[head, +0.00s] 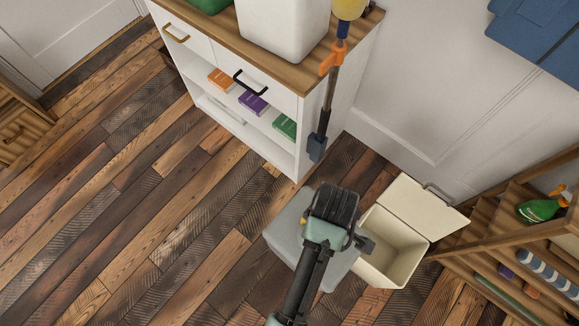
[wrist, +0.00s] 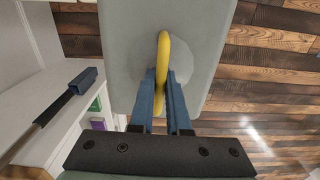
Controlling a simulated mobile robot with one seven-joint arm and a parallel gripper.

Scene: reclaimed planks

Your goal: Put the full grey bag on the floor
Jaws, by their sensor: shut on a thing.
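The grey bag (head: 284,228) is under my gripper (head: 333,215) in the head view, left of the open cream bin. In the wrist view the grey bag (wrist: 125,60) fills the upper middle, and its yellow handle (wrist: 163,48) runs between the blue fingers of my gripper (wrist: 165,78). The fingers are shut on the handle. My wrist hides part of the bag in the head view. I cannot tell for sure whether the underside of the bag touches the floor.
The cream bin (head: 372,270) stands with its lid (head: 420,207) open, close to the bag's right. A white cabinet (head: 305,125) with a wooden top is behind. A wooden shelf (head: 500,240) is at right. The plank floor (head: 140,230) is clear at left.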

